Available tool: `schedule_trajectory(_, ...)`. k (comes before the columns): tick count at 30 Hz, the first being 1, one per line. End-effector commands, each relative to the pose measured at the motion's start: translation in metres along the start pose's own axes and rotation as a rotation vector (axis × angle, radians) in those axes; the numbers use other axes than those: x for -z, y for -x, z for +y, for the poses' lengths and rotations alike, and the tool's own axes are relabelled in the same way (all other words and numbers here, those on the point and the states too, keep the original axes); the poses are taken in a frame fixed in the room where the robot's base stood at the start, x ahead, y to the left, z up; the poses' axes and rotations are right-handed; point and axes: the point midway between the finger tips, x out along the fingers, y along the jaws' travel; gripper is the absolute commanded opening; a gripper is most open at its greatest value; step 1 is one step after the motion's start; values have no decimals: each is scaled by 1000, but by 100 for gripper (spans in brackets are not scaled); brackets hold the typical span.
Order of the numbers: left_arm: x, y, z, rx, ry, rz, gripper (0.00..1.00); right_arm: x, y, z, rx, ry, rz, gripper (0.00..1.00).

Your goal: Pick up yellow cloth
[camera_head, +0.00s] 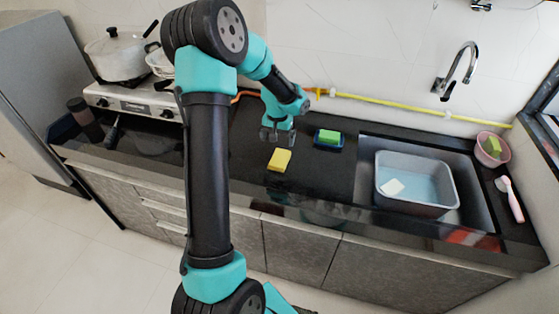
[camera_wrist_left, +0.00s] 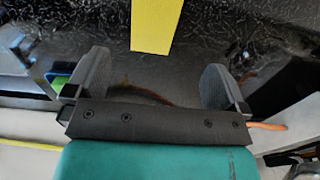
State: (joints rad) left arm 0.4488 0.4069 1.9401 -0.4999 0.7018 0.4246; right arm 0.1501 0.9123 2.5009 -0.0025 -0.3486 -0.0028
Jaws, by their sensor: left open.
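The yellow cloth (camera_head: 279,160) is a small folded rectangular block lying on the black counter, left of the sink. My left gripper (camera_head: 277,136) is just behind it, pointing down and apart from it. In the left wrist view, the left gripper (camera_wrist_left: 152,72) has its two fingers spread wide with nothing between them. The yellow cloth (camera_wrist_left: 155,25) shows there beyond the fingertips, cut off by the top edge, roughly in line with the gap. My right gripper is not in view.
A green sponge on a blue dish (camera_head: 329,139) sits right of the gripper. A grey basin (camera_head: 440,200) holding a pale piece stands in the sink. A stove with a pot (camera_head: 118,57) is at left. A yellow hose (camera_head: 390,106) runs along the wall.

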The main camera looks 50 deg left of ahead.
Motion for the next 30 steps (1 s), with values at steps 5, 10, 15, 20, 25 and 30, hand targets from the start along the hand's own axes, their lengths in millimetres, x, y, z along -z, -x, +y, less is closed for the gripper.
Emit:
schedule_trajectory(5, 0, -30, 0, 0, -1, -3, 100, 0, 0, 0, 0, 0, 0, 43)
schedule_trajectory(10, 0, -43, 0, 0, 0, -1, 100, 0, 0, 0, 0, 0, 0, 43)
schedule_trajectory(15, 0, -44, 0, 0, 0, 0, 100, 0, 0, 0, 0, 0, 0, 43)
schedule_trajectory(20, 0, -44, 1, 0, 0, 0, 100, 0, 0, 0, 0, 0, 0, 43)
schedule_trajectory(25, 0, -57, 3, -1, -1, -1, 100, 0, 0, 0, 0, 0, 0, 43)
schedule_trajectory(30, 1, -80, 7, 0, -1, -2, 100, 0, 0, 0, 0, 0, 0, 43)
